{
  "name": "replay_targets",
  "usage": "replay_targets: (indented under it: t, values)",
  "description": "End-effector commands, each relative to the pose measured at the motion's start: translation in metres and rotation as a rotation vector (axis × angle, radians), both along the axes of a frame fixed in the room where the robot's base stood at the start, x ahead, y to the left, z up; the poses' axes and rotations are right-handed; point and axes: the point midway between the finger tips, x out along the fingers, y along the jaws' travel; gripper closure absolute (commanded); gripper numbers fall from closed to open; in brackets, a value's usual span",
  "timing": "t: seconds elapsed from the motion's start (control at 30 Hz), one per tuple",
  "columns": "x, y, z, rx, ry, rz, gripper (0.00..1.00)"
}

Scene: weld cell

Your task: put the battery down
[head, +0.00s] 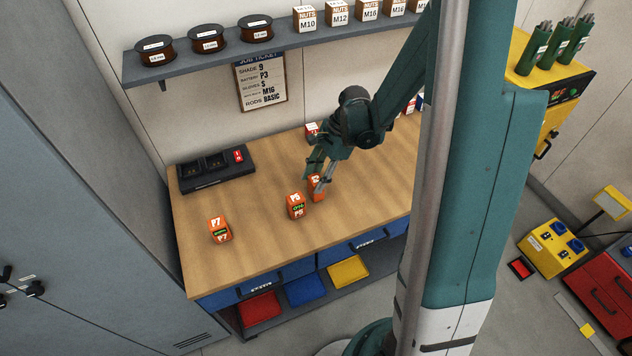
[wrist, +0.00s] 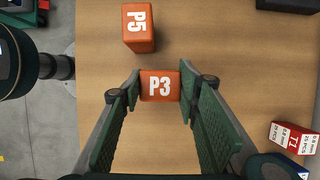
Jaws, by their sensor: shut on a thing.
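The orange battery marked P3 (wrist: 160,86) sits between the fingers of my gripper (wrist: 161,88) in the wrist view, with both fingers against its sides. In the head view my gripper (head: 319,180) reaches down over the battery (head: 315,193), which is partly hidden by the fingers. The battery looks upright, at or just above the wooden bench top (head: 255,262); I cannot tell whether it touches. The orange battery marked P5 (head: 296,206) stands close by on the left, apart from it. It also shows in the wrist view (wrist: 139,28).
Another orange battery, P7 (head: 220,230), stands at the bench's left front. A dark charger (head: 215,170) with a red label is at the back left. A small red and white box (wrist: 292,138) lies near my gripper. Bare bench lies between P7 and the charger.

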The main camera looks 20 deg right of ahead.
Motion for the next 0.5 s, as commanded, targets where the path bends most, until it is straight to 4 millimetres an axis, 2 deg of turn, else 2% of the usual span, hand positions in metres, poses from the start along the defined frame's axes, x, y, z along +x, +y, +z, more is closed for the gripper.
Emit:
replay_targets:
  t: [0.5]
  values:
    - [0.000,0.000,0.056,0.000,0.000,0.000,0.88]
